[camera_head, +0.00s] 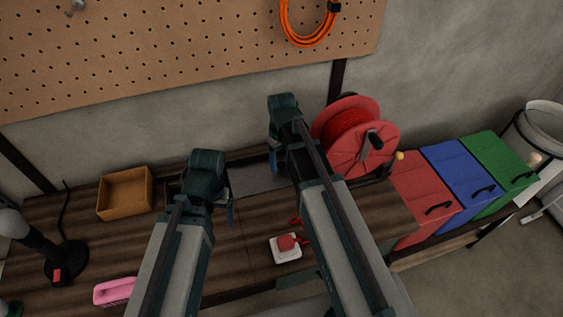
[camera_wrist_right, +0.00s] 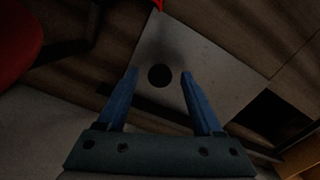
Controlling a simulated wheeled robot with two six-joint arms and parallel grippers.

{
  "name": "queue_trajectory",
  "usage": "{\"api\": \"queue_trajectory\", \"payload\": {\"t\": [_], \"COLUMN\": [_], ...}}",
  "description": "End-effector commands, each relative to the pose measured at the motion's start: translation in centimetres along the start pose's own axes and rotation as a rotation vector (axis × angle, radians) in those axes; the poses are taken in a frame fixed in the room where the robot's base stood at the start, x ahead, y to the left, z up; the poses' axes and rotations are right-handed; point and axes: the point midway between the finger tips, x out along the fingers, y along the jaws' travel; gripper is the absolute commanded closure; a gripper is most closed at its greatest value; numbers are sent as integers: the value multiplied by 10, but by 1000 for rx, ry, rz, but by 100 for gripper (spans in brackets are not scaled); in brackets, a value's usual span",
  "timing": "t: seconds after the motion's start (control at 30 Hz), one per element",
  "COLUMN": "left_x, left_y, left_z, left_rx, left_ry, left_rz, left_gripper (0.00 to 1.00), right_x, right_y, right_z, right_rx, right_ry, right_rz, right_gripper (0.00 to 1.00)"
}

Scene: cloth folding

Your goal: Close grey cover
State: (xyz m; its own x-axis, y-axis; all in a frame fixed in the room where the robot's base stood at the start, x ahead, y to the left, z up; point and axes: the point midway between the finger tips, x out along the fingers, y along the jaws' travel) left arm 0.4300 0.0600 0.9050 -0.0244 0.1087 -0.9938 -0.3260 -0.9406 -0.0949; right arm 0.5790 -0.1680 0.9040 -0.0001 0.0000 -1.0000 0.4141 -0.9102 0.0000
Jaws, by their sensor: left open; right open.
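The grey cover (camera_head: 258,179) is a flat panel at the back of the wooden bench, partly hidden by my arms. In the right wrist view the cover (camera_wrist_right: 205,62) is a pale grey plate with a dark round hole. My right gripper (camera_head: 275,162) is over the cover. In the right wrist view, the fingers of my right gripper (camera_wrist_right: 160,74) are spread on either side of the hole, with nothing between them; contact cannot be told. My left gripper (camera_head: 230,211) is open, left of and nearer than the cover, with its fingers partly hidden.
A red cable reel (camera_head: 355,135) stands close right of my right gripper. An orange-brown open box (camera_head: 125,192) is on the left. Red, blue and green boxes (camera_head: 462,172) line the right. A white-and-red item (camera_head: 286,246) and pink object (camera_head: 114,290) lie in front.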

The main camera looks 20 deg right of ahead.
Motion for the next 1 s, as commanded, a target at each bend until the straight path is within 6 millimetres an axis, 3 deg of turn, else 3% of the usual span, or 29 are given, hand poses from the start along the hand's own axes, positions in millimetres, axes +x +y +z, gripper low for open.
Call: {"api": "queue_trajectory", "payload": {"t": [0.03, 0.4, 1.0], "left_x": [0, 0, 0], "left_y": [0, 0, 0], "left_z": [0, 0, 0], "left_rx": [0, 0, 0], "left_ry": [0, 0, 0], "left_rz": [0, 0, 0], "left_gripper": [11, 11, 11], "right_x": [0, 0, 0], "right_y": [0, 0, 0], "right_z": [0, 0, 0], "right_rx": [0, 0, 0], "right_ry": [0, 0, 0], "right_rz": [0, 0, 0], "right_gripper": [36, 100, 100]}}
